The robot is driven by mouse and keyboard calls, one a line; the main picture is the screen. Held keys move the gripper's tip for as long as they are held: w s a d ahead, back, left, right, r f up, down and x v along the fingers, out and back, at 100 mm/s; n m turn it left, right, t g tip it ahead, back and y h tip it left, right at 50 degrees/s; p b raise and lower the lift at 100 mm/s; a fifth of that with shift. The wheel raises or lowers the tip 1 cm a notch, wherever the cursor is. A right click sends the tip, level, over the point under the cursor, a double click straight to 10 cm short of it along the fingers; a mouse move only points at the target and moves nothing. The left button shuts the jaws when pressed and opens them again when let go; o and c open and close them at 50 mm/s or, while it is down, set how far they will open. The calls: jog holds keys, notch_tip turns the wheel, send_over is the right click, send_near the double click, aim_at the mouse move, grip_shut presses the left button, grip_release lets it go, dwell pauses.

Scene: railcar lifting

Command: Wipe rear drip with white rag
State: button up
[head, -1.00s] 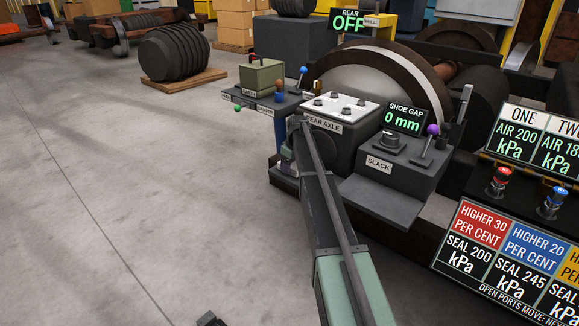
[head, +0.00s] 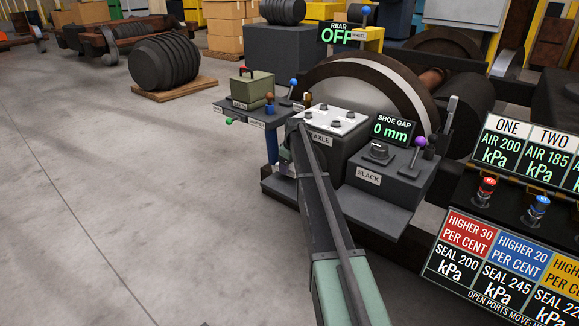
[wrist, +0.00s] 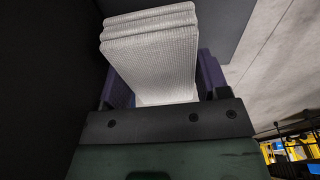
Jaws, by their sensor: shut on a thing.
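In the wrist view, a folded white rag (wrist: 155,55) with a ribbed weave sits between the dark purple fingers of my gripper (wrist: 162,84). The gripper is shut on the rag, which stands out past the fingers close to a dark grey surface. In the head view, my arm reaches to the left side of the rear axle box (head: 338,128). My gripper is mostly hidden there behind the arm and the box. I cannot make out the drip in either view.
Left of the axle box is a shelf (head: 258,116) with a green box (head: 252,88) and several knobbed levers. The slack box (head: 385,172) and shoe gap display (head: 393,128) stand to the right. A gauge panel (head: 505,250) fills the lower right. Open floor lies left.

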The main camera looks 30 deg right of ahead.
jog(key=shift+r+p, duration=0.8)
jog(key=shift+r, duration=0.5)
jog(key=shift+r, duration=0.1)
notch_tip(320, 180, up, 3)
jog(key=p, duration=0.3)
jog(key=shift+a, duration=0.1)
